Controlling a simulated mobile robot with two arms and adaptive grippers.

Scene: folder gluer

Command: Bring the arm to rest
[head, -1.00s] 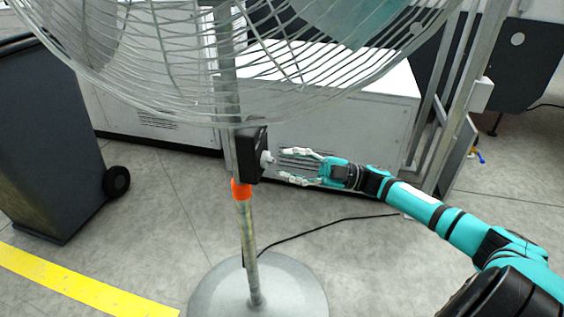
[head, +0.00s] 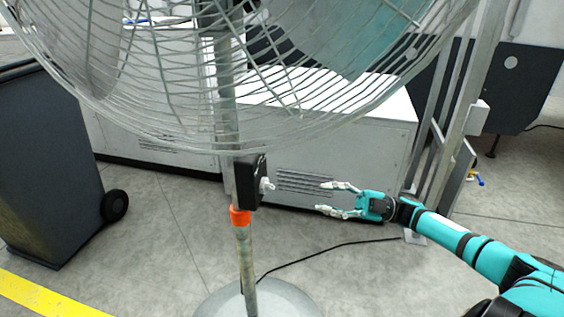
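My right gripper (head: 328,199) is open and empty, its two fingers pointing left with a gap between them. It hangs in the air to the right of the pedestal fan's black control box (head: 250,182), clear of it. A small white knob (head: 267,185) sticks out of the box's right side, apart from the fingertips. My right arm (head: 470,245) reaches in from the lower right. My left gripper does not show.
The fan's wire cage (head: 245,110) fills the top, on a pole (head: 246,265) with an orange collar (head: 240,216) and round base (head: 285,300). A dark wheeled bin (head: 50,160) stands left. A white machine cabinet (head: 350,150) and metal frame (head: 455,130) stand behind. A black cable (head: 330,248) crosses the floor.

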